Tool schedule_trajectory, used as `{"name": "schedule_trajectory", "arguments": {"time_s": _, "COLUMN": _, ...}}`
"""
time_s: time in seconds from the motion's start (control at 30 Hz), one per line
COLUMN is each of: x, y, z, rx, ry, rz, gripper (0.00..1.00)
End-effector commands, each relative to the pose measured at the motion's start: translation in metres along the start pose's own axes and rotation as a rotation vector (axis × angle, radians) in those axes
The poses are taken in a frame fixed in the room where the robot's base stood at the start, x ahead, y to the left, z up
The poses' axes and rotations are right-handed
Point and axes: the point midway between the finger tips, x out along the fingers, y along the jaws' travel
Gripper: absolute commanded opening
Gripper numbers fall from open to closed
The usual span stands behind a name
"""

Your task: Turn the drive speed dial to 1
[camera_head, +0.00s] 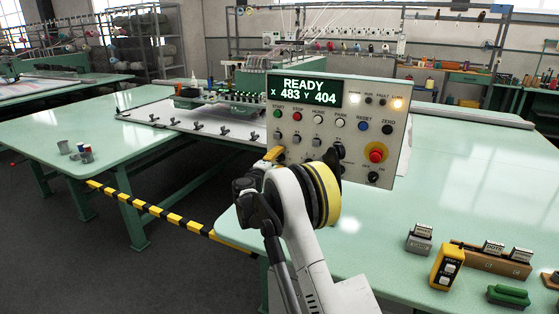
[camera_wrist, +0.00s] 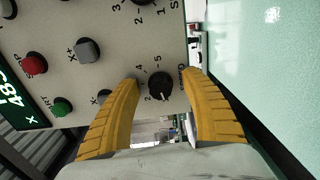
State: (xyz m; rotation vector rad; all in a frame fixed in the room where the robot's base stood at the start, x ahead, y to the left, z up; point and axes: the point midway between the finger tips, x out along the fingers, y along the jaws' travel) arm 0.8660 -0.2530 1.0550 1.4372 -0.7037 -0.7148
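The control panel (camera_head: 385,148) is upright on the table, its display reading READY, X 483, Y 404. In the wrist view the panel (camera_wrist: 125,30) appears turned sideways. A black round dial (camera_wrist: 159,87) with numbers around it, 2, 4 and 5 among them, sits between my gripper's yellow fingers. Its small label is too small to read surely. A white mark on it points toward the bottom of the picture. My gripper (camera_wrist: 163,79) is open, one finger on each side of the dial; contact is unclear. In the head view my wrist hides the dial and much of the gripper.
Another numbered black dial (camera_wrist: 144,1) is cut off at the wrist view's top. Grey (camera_wrist: 87,50), red (camera_wrist: 34,64) and green (camera_wrist: 62,106) buttons are nearby. A red emergency button (camera_head: 376,153) protrudes at the panel's right. A yellow pendant (camera_head: 446,267) lies on the table.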

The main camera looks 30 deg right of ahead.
Motion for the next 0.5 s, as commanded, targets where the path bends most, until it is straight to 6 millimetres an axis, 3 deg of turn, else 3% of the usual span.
{"name": "schedule_trajectory", "arguments": {"time_s": 0.3, "x": -0.005, "y": 0.0, "z": -0.001, "rx": 0.001, "ry": 0.002, "rz": 0.0, "gripper": 0.52}}
{"name": "schedule_trajectory", "arguments": {"time_s": 0.5, "x": -0.038, "y": 0.001, "z": -0.002, "rx": 0.001, "ry": 0.004, "rz": 0.0, "gripper": 0.52}}
